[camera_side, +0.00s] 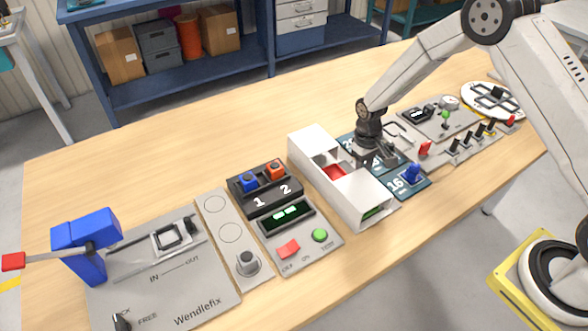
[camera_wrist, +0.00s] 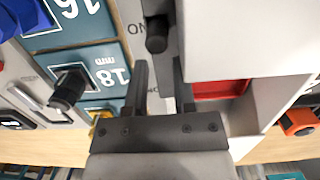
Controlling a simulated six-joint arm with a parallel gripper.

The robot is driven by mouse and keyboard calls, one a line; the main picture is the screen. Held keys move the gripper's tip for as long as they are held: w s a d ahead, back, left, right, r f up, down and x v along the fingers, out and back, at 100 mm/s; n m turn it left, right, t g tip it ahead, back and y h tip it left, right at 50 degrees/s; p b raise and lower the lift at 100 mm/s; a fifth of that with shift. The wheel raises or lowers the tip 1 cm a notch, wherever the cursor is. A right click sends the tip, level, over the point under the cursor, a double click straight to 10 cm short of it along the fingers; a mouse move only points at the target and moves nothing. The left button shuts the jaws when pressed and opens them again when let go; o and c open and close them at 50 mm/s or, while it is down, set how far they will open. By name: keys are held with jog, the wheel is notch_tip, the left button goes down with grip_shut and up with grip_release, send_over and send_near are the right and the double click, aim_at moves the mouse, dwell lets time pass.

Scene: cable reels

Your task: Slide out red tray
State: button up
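The red tray (camera_side: 336,172) shows through an opening in the top of a long white housing (camera_side: 318,150) in the middle of the table. In the wrist view, part of the red tray (camera_wrist: 220,89) shows in a gap in the white housing (camera_wrist: 245,35), just right of my fingers. My gripper (camera_side: 380,160) is low beside the right side of the housing. A black knob (camera_wrist: 157,35) lies just beyond the fingertips. Whether a finger touches the housing cannot be told.
Blue plates marked 16 and 18 (camera_wrist: 95,70) lie close beside my gripper; a blue knob (camera_side: 412,173) stands on one. A green part (camera_side: 373,211) shows at the housing's front end. A control panel with black display (camera_side: 287,215) is left of the housing.

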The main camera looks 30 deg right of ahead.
notch_tip(320, 180, up, 6)
dwell(0.5)
